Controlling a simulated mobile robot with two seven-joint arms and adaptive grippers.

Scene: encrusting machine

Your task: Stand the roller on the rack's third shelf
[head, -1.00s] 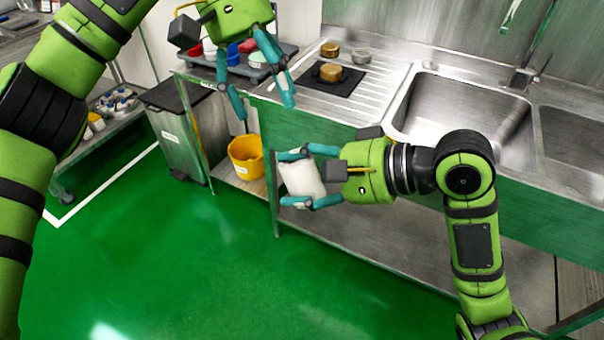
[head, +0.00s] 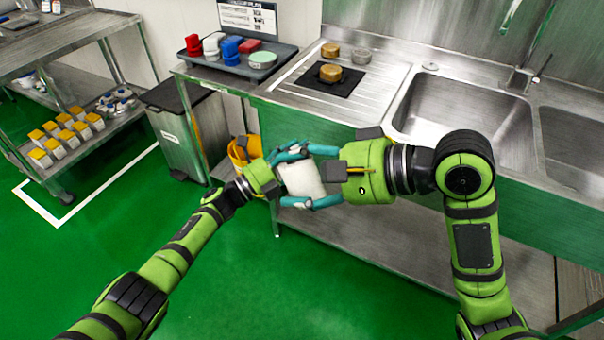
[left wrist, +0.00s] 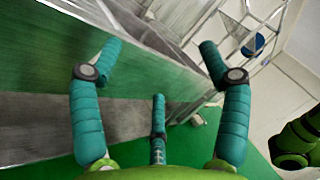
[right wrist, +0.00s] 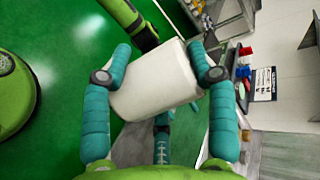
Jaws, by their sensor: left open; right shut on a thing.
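My right gripper (head: 288,180) is shut on a white, rounded piece, which looks like the roller (head: 305,178). It holds the roller in the air in front of the sink counter. The roller also shows between the fingers in the right wrist view (right wrist: 158,82). My left gripper (head: 285,155) is close beside it, overlapping the right fingers in the head view; I cannot tell whether they touch. In the left wrist view the left gripper (left wrist: 160,48) is open and empty. A metal rack (head: 62,62) with shelves stands at the left; which shelf is the third is unclear.
The rack holds several yellow-topped containers (head: 62,138) and small white items (head: 115,102). A grey bin (head: 185,130) stands beside it. A yellow bucket (head: 240,150) is partly hidden behind my left gripper. The counter has a sink (head: 465,110). Green floor is open at front left.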

